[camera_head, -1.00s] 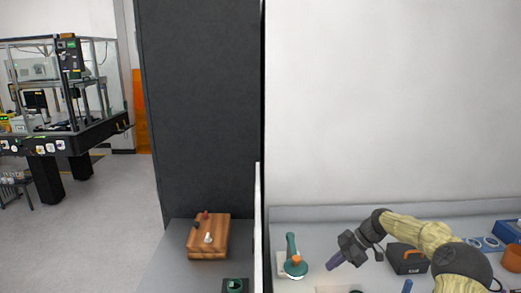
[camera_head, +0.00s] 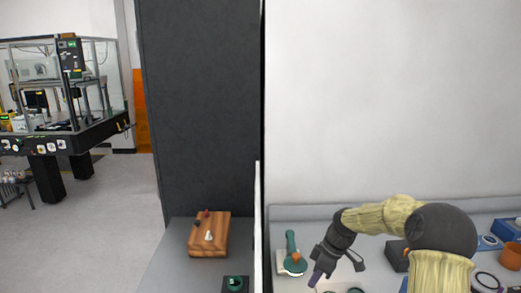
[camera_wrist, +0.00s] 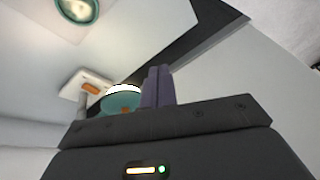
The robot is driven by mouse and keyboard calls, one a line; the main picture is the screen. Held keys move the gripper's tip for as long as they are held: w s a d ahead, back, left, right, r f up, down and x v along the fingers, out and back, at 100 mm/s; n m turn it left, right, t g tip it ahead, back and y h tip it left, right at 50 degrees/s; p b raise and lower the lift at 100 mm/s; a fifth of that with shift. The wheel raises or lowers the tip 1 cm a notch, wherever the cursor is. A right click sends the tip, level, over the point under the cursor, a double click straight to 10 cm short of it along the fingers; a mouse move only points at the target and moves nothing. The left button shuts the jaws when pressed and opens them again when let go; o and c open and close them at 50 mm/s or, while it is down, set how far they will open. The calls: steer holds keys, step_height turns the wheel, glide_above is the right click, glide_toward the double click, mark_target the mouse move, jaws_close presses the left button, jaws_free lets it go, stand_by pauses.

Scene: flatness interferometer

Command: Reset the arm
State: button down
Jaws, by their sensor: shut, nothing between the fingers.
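My gripper (camera_head: 316,280) is at the lower right of the head view, at the end of my yellow-sleeved arm. Its purple fingers are together and empty, pointing down and a little left above the grey bench (camera_head: 292,211). In the wrist view the shut fingers (camera_wrist: 158,86) stand up in the middle. A green and orange tool on a pale base (camera_head: 291,254) stands just left of my gripper. It also shows in the wrist view (camera_wrist: 121,103), partly behind the gripper body, and I cannot tell whether they touch.
A wooden block with small knobs (camera_head: 209,233) sits on the left bench, near a dark green device (camera_head: 235,284). A thin upright divider (camera_head: 257,225) parts the two benches. Blue boxes (camera_head: 506,229) stand at the far right. A framed optical table (camera_head: 75,140) stands across the room.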

steer(key=s+r+m+t+h, duration=0.1)
steer(key=s+r+m+h, duration=0.1)
steer(key=s+m, duration=0.4)
steer(key=s+r+m+t+h, duration=0.2)
steer(key=s+m, duration=0.5)
steer(key=s, duration=1)
steer(key=shift+a, duration=0.25)
steer(key=shift+r, duration=0.1)
